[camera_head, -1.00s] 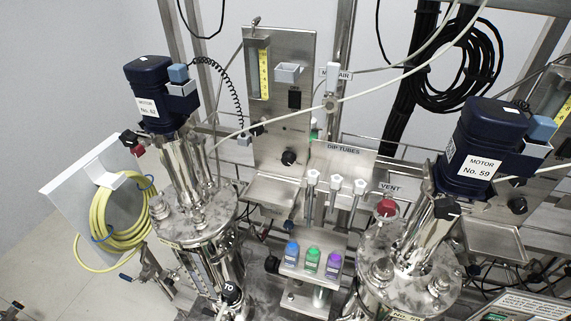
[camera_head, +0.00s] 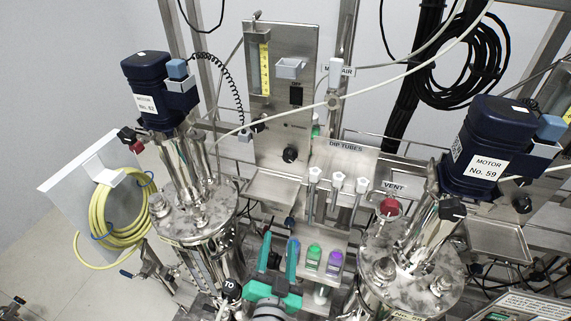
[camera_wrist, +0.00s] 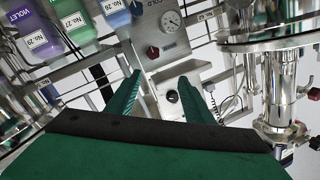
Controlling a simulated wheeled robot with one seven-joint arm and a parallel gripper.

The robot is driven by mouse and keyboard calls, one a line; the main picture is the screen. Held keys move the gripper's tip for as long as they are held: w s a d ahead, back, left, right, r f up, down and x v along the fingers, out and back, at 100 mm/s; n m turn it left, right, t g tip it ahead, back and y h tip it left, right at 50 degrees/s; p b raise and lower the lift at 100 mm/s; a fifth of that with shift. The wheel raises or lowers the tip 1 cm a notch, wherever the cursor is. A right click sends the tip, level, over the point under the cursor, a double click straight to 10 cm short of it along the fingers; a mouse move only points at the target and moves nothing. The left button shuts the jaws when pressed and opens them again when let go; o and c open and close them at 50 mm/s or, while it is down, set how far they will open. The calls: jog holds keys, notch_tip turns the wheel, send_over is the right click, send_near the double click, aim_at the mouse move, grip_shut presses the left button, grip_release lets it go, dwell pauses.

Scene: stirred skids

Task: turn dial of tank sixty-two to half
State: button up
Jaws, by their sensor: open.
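Tank sixty-two (camera_head: 190,212) is the steel vessel at left in the head view, with its dark blue motor labelled No. 62 (camera_head: 155,90) above. On the steel panel (camera_head: 277,130) beside it is a black round dial (camera_head: 289,155). My gripper (camera_head: 278,245) is open and empty, low in the picture, in front of and below that panel, apart from the dial. In the wrist view my green fingers (camera_wrist: 160,80) stand apart. A black knob (camera_wrist: 172,97) on a pale plate shows beyond and between them; I cannot tell for certain which dial it is. Its setting is unreadable.
Green (camera_head: 314,257) and purple (camera_head: 335,262) bottles stand right of my gripper; a blue one is partly hidden behind a finger. Dip tubes (camera_head: 337,183) rise behind them. Motor No. 59 (camera_head: 485,150) and its tank stand right. A pale hose (camera_head: 380,82) crosses the panel.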

aim_at(288, 159)
jog(key=w+a+r+m+h, duration=0.1)
jog(key=w+r+m+h, duration=0.1)
jog(key=w+r+m, duration=0.3)
jog(key=w+a+r+m+h, duration=0.1)
jog(key=w+r+m+h, duration=0.2)
jog(key=r, duration=0.5)
jog(key=shift+m+y, duration=0.4)
jog(key=x, duration=1)
jog(key=shift+w+d+f, duration=0.15)
jog(key=shift+w+d, duration=0.15)
jog(key=shift+w, duration=0.05)
jog(key=shift+c, duration=0.2)
jog(key=c, duration=1)
